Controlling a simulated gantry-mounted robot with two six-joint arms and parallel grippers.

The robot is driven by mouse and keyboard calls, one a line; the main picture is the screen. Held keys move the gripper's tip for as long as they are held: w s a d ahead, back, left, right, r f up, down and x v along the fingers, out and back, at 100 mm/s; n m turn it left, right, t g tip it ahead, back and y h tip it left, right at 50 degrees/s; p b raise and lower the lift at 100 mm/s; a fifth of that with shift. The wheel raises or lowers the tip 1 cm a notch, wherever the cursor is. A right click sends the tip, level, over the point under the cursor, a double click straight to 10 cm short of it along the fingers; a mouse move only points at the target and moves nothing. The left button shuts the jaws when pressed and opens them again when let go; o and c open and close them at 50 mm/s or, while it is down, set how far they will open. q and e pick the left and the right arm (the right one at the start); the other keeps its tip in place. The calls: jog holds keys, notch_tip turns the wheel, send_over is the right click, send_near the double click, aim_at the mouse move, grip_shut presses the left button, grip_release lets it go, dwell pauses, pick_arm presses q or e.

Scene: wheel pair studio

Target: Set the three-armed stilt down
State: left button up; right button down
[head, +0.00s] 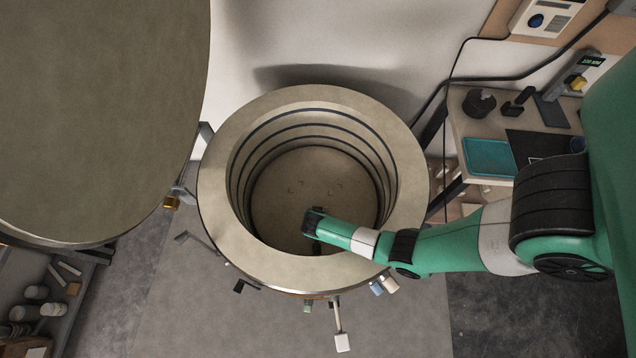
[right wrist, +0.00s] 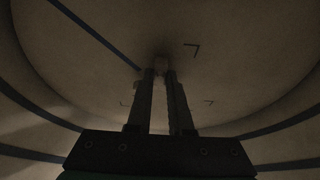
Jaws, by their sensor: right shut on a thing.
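My right gripper (head: 316,246) reaches down inside the round kiln (head: 222,180), near the front inner wall. My left gripper is not in view.
The kiln's thick rim and ringed wall surround my right forearm. The big round lid (head: 100,110) stands open at left. A side table (head: 465,115) at right holds a teal tray (head: 488,157) and small tools. The kiln floor looks otherwise clear.

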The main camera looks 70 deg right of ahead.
jog(key=shift+f+b, duration=0.35)
jog(key=shift+f, duration=0.35)
dwell(0.3)
jog(key=c, duration=0.7)
grip_release()
jog(key=shift+c, duration=0.2)
